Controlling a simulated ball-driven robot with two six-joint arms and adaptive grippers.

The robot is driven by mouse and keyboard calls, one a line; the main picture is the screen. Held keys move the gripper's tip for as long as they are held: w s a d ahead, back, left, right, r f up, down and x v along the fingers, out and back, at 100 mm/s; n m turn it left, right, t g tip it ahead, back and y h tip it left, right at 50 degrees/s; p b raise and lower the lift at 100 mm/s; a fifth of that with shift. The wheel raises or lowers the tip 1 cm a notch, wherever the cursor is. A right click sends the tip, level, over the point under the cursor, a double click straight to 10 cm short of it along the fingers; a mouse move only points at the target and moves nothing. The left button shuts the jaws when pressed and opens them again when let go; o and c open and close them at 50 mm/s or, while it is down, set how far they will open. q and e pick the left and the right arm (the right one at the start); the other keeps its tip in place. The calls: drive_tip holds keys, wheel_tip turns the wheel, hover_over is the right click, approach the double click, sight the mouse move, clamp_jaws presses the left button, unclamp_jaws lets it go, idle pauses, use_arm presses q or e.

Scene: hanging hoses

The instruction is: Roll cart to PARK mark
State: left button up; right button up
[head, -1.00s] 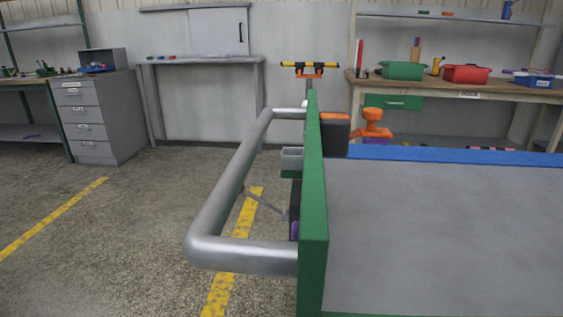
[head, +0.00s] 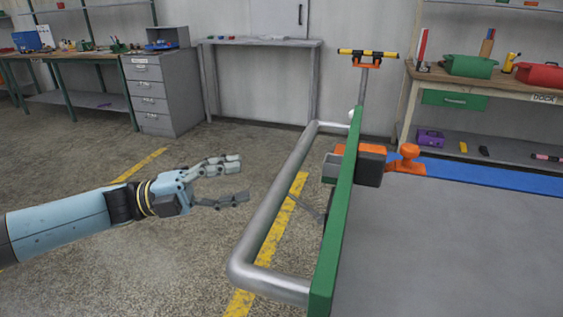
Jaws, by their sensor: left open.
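The cart (head: 440,255) fills the lower right of the head view, with a grey top and a green end board (head: 339,220). Its bent grey metal handle (head: 271,205) sticks out to the left from that board. My left gripper (head: 243,179) is open and empty, left of the handle and apart from it, fingers pointing right toward it. My right gripper is not in the view. Yellow floor lines (head: 285,215) run under the handle and further left (head: 140,165). I cannot make out a PARK lettering.
A grey drawer cabinet (head: 160,95) and a grey table (head: 262,43) stand at the back. A workbench (head: 480,85) with green and red boxes stands at the back right. A yellow-black bar on a post (head: 368,55) rises behind the cart. The floor between cabinet and handle is clear.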

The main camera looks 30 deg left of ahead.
sight(288, 172)
use_arm(q)
drive_tip(key=p+x, duration=0.1)
drive_tip(key=x, duration=0.9)
drive_tip(key=shift+c, duration=0.2)
clamp_jaws()
drive_tip(key=shift+f, duration=0.1)
